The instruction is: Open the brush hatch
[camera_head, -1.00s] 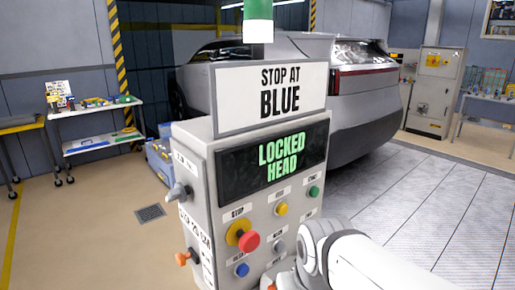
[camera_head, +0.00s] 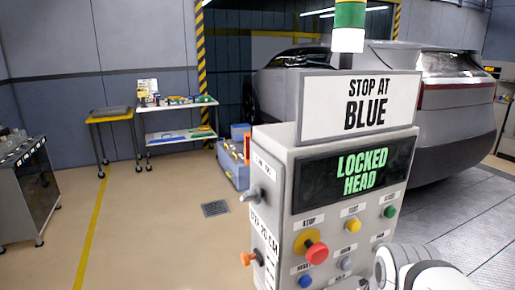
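No brush hatch can be made out in this view. A grey control cabinet (camera_head: 285,205) stands close in front. Its screen (camera_head: 352,174) reads "LOCKED HEAD" in green, and a sign (camera_head: 362,105) above reads "STOP AT BLUE". Its front has a red stop button (camera_head: 317,253) on a yellow ring, a yellow button (camera_head: 352,226), a green button (camera_head: 389,212) and a blue button (camera_head: 305,281). Its left side carries a grey knob (camera_head: 251,195) and an orange knob (camera_head: 250,258). Part of my white arm shows at the lower right, over the cabinet's lower corner. My gripper is out of view.
A silver car (camera_head: 450,125) stands behind the cabinet. A white shelf cart (camera_head: 178,133), a small yellow-topped table (camera_head: 111,116) and blue boxes (camera_head: 232,172) stand at the back. A grey cabinet (camera_head: 28,190) is at the left edge. The tan floor (camera_head: 150,225) left of the control cabinet is open.

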